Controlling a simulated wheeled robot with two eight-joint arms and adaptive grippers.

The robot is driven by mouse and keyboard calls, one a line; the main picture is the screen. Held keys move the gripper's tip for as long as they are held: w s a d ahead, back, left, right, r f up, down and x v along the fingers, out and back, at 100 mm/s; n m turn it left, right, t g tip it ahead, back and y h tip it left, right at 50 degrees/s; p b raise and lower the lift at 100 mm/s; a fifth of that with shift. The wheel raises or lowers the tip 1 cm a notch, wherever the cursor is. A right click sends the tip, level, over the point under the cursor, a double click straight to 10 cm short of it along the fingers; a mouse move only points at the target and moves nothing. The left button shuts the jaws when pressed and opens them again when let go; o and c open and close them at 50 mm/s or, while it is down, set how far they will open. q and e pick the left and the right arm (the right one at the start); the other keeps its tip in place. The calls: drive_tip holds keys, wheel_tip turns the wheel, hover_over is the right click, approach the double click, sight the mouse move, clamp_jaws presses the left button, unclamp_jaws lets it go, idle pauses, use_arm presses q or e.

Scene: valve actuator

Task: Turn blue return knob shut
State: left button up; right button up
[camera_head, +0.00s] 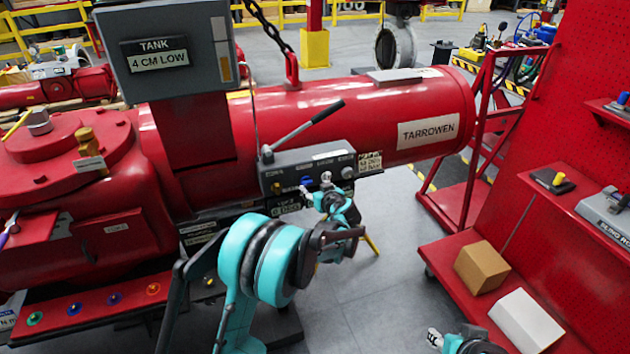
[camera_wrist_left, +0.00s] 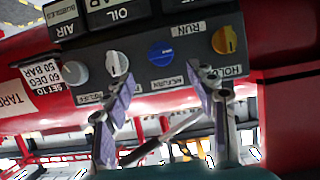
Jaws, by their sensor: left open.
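The blue knob (camera_head: 306,180) sits on the front of a grey valve block (camera_head: 285,168) on the red actuator. In the left wrist view, which is upside down, the blue knob (camera_wrist_left: 161,53) is round and uncovered, with a white knob (camera_wrist_left: 117,64) on one side and a yellow knob (camera_wrist_left: 228,40) on the other. My left gripper (camera_head: 315,186) is in front of the block. Its fingers (camera_wrist_left: 164,92) are spread and empty, and appear short of the blue knob. My right gripper (camera_head: 434,339) shows only partly at the bottom edge, away from the block.
A black-handled lever (camera_head: 305,127) rises from the block's top. A red cart (camera_head: 480,240) with a brown box (camera_head: 481,267) and a white box (camera_head: 526,320) stands at the right. The grey floor (camera_head: 385,290) between is clear.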

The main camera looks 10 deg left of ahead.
sight(307, 182)
use_arm(q)
drive_tip(key=b+x, duration=0.1)
drive_tip(key=x, duration=0.5)
drive_tip(key=shift+w+a+f, duration=0.1)
drive_tip(key=shift+a, duration=0.1)
drive_tip(key=c, duration=1.2)
